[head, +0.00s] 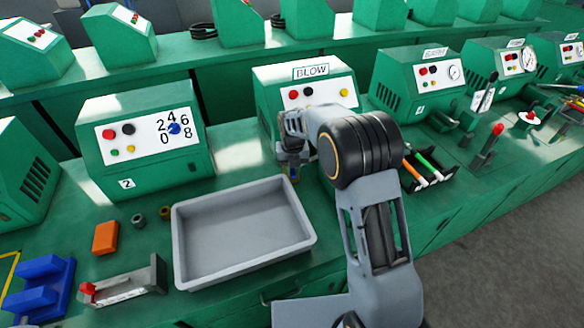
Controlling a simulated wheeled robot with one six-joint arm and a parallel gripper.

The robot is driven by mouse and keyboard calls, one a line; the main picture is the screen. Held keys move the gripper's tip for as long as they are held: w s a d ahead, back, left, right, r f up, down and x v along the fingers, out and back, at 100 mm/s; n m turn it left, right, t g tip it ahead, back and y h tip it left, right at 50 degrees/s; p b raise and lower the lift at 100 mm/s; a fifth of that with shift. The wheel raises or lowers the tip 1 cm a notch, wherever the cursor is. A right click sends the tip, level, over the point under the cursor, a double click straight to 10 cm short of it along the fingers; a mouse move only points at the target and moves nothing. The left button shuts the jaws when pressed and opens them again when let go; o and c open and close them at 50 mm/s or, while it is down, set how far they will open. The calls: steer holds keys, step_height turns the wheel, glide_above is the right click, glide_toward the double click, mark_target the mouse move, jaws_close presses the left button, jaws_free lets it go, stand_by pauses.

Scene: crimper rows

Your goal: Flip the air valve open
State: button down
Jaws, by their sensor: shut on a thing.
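The green box labelled BLOW (311,72) stands at the middle of the bench, with red, black and yellow buttons on its white front panel. My gripper (292,172) is low at the front left of this box, just behind the grey tray's far edge. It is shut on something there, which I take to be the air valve. The valve is hidden behind my gripper and wrist, so its handle position cannot be seen. My arm covers the box's lower right front.
A grey tray (183,232) lies in front of the BLOW box. A green box with a numbered dial (173,128) stands left. An orange block (106,237) and a blue fixture (42,285) lie front left. Pens in a black holder (428,165) and a red-handled lever (487,146) are right.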

mark_target(292, 171)
steer(key=c, duration=1)
jaws_free()
steer(key=shift+c, duration=0.2)
steer(key=shift+r, duration=0.1)
step_height(292, 171, up, 14)
